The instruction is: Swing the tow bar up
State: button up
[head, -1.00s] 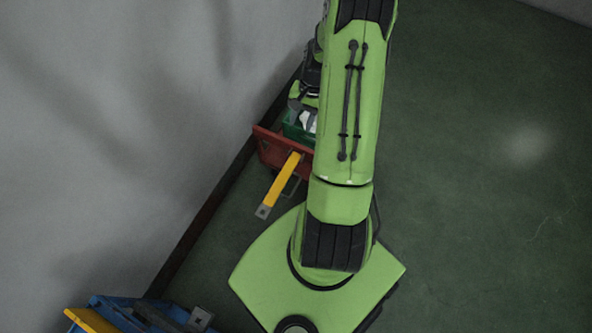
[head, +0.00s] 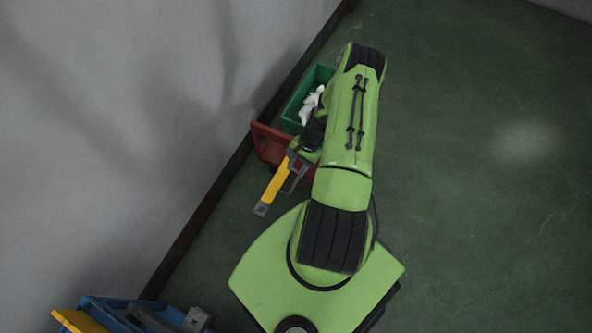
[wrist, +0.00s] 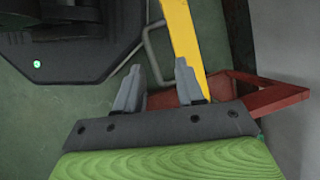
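The tow bar (head: 272,188) is a yellow bar with a grey, holed end plate. It slopes from the red trailer (head: 268,146) down to the left, its plate end near the floor. In the wrist view the yellow bar (wrist: 182,28) runs in from the top to the right fingertip, and part of the red trailer (wrist: 272,96) shows behind the fingers. My gripper (wrist: 158,68) is open, its two grey fingers apart with nothing held between them. In the head view my gripper (head: 300,160) is at the bar's upper end, partly hidden. I cannot tell whether it touches the bar.
A green crate (head: 318,76) with white cloth-like items (head: 311,105) stands behind the red trailer, along the wall. A blue trailer (head: 95,302) with another yellow bar (head: 78,321) is at the lower left. A bent grey wire (wrist: 150,48) is beside the bar. Floor to the right is clear.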

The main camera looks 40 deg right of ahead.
jog(key=shift+a+f, duration=0.2)
jog(key=shift+f, duration=0.3)
grip_shut()
dwell(1.0)
grip_release()
jog(key=shift+r, duration=0.1)
